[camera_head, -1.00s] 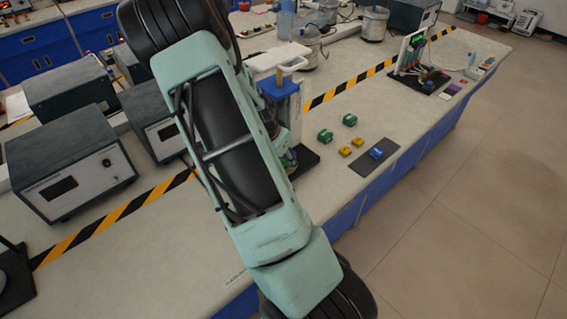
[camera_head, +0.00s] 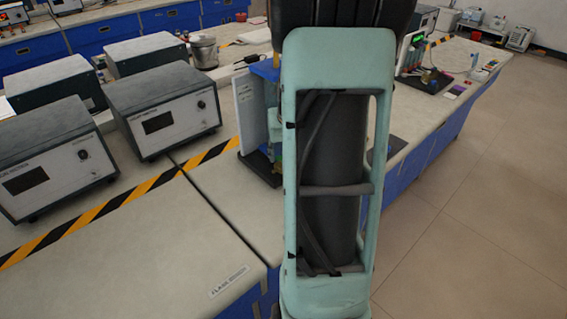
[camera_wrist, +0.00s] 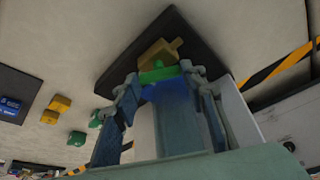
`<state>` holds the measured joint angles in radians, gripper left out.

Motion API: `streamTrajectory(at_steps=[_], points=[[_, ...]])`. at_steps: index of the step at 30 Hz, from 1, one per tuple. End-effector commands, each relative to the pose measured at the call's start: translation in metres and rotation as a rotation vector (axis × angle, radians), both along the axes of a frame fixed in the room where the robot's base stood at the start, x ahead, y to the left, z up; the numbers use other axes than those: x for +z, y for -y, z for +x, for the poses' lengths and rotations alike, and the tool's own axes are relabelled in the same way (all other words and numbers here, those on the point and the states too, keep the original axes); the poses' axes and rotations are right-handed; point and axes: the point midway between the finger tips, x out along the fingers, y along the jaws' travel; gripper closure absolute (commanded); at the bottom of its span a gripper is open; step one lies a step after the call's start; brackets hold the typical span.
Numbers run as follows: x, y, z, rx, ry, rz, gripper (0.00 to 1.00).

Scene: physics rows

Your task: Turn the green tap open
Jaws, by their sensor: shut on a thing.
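In the wrist view the green tap (camera_wrist: 158,75) is a short green bar, beside a brass-coloured fitting (camera_wrist: 160,52) over a black base plate (camera_wrist: 190,38). My gripper (camera_wrist: 160,79) has its two fingers on either side of the green bar and is shut on it. A blue part (camera_wrist: 172,98) shows between the fingers, closer to the wrist. In the head view the stand's black base (camera_head: 257,168) and white panel (camera_head: 249,110) show left of my arm. My arm hides the tap and my gripper there.
Grey instrument boxes (camera_head: 160,108) stand on the bench at the left. Striped tape (camera_head: 110,205) crosses the bench. In the wrist view yellow blocks (camera_wrist: 60,103), green blocks (camera_wrist: 77,138) and a blue piece on a dark pad (camera_wrist: 10,106) lie to the left. The front bench corner is clear.

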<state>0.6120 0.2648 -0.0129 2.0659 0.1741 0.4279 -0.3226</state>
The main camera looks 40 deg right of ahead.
Motion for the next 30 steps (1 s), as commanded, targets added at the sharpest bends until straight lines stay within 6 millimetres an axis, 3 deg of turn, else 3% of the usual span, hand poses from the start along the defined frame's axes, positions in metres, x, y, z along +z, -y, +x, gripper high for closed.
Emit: streamTrajectory(at_steps=[15,30], points=[[-0.0027,0.0051,-0.0011,0.399,0.000,-0.001,0.85],[-0.0006,0.0055,-0.0013,0.539,-0.002,-0.001,0.85]])
